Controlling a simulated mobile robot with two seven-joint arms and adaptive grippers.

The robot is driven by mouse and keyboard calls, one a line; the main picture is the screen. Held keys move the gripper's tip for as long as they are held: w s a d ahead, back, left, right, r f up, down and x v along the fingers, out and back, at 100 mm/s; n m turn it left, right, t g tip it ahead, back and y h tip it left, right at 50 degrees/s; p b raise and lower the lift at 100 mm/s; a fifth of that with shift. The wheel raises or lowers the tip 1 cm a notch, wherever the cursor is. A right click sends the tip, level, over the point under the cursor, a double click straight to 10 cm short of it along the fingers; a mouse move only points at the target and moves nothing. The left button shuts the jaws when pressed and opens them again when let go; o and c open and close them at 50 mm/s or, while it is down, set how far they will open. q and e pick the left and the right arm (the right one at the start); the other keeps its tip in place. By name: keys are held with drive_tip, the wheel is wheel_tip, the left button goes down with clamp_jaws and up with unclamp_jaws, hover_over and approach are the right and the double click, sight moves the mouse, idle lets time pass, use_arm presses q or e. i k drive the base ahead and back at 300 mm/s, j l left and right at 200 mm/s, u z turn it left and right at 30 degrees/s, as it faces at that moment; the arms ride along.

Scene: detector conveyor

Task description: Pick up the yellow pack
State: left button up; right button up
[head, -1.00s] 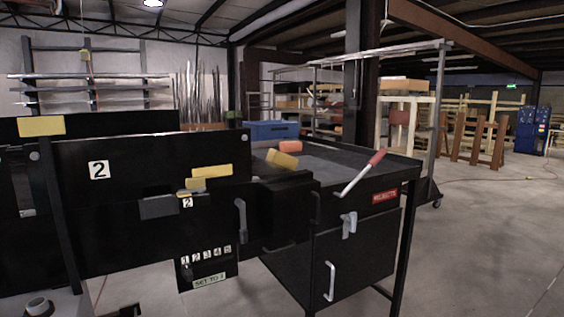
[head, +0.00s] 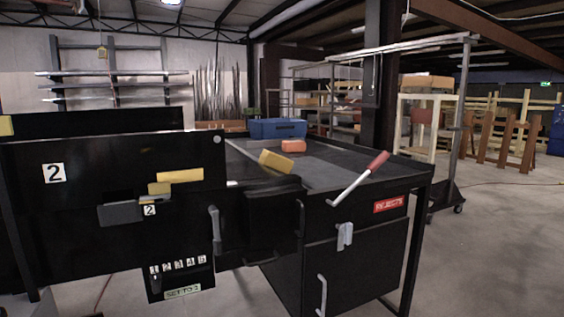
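An orange block (head: 293,146) and a blue bin (head: 277,128) stand behind the pack. A red-handled lever (head: 360,178) rises at the right, above a REJECTS label (head: 391,204). A black panel (head: 90,170) marked 2 stands at the left. Open floor lies at right.

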sight(281, 164)
drive_tip(key=i+l, duration=0.2)
drive_tip(key=l, duration=0.25)
drive_tip(key=i+l+u, duration=0.15)
drive_tip(key=l, duration=0.3)
drive_tip(key=i+l, duration=0.2)
drive_tip(key=l, duration=0.25)
drive_tip(key=i+l+u, duration=0.15)
drive_tip(key=l, duration=0.3)
drive_tip(key=i+l, duration=0.15)
drive_tip(key=l, duration=0.35)
drive_tip(key=i+l+u, duration=0.15)
drive_tip(key=l, duration=0.3)
drive_tip(key=i+l, duration=0.1)
drive_tip(key=l, duration=0.4)
drive_tip(key=i+l+u, duration=0.15)
drive_tip(key=l, duration=0.35)
drive_tip(key=k, duration=0.05)
